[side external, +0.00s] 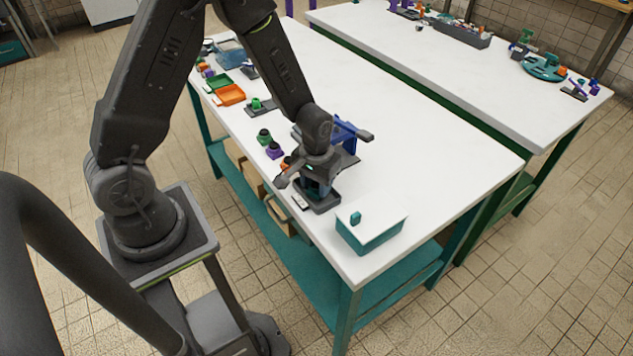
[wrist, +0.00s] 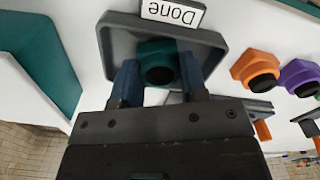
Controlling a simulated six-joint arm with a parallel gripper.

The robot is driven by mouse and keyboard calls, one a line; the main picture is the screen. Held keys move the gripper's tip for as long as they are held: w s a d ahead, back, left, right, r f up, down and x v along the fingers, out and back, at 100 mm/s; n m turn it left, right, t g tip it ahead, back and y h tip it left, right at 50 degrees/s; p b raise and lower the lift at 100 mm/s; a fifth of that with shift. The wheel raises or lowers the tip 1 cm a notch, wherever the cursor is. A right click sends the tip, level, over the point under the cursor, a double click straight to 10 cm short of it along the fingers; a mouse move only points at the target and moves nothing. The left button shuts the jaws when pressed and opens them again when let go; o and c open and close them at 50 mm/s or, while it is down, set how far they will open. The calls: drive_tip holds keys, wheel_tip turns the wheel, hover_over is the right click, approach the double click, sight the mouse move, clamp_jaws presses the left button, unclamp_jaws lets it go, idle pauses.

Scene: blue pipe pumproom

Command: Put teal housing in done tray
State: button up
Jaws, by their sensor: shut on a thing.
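The teal housing (wrist: 157,60), with a dark round opening, is between the two blue fingers of my gripper (wrist: 158,75) in the wrist view. My gripper is shut on it. The grey done tray (wrist: 113,43), with a "Done" label (wrist: 172,11), lies directly under or around the housing. I cannot tell whether the housing touches the tray floor. In the side view my gripper (side external: 317,189) is low over the done tray (side external: 325,206) near the table's front edge, and it mostly hides the housing.
Orange (wrist: 256,70) and purple (wrist: 300,77) housings stand beside the tray. A green-topped piece (side external: 264,136) is farther along the edge. A blue fixture (side external: 344,133) stands just behind my gripper. A teal box (side external: 370,236) is at the near corner. The table's right side is clear.

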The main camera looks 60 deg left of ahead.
drive_tip(key=o, duration=0.8)
drive_tip(key=shift+f, duration=0.1)
wheel_tip(320, 180, up, 12)
wheel_tip(320, 180, up, 11)
drive_tip(key=m+t, duration=0.2)
drive_tip(key=t, duration=0.1)
hover_over(316, 185)
drive_tip(key=s+d, duration=0.2)
drive_tip(key=s, duration=0.4)
drive_tip(key=s+r+t, duration=0.1)
drive_tip(key=s, duration=0.1)
drive_tip(key=s+r+m, duration=0.1)
drive_tip(key=s+r, duration=0.1)
drive_tip(key=s, duration=0.1)
drive_tip(key=s+d+r+m+t, duration=0.1)
drive_tip(key=s+r, duration=0.1)
drive_tip(key=s, duration=0.1)
drive_tip(key=shift+s+r+t, duration=0.15)
drive_tip(key=shift+t, duration=0.15)
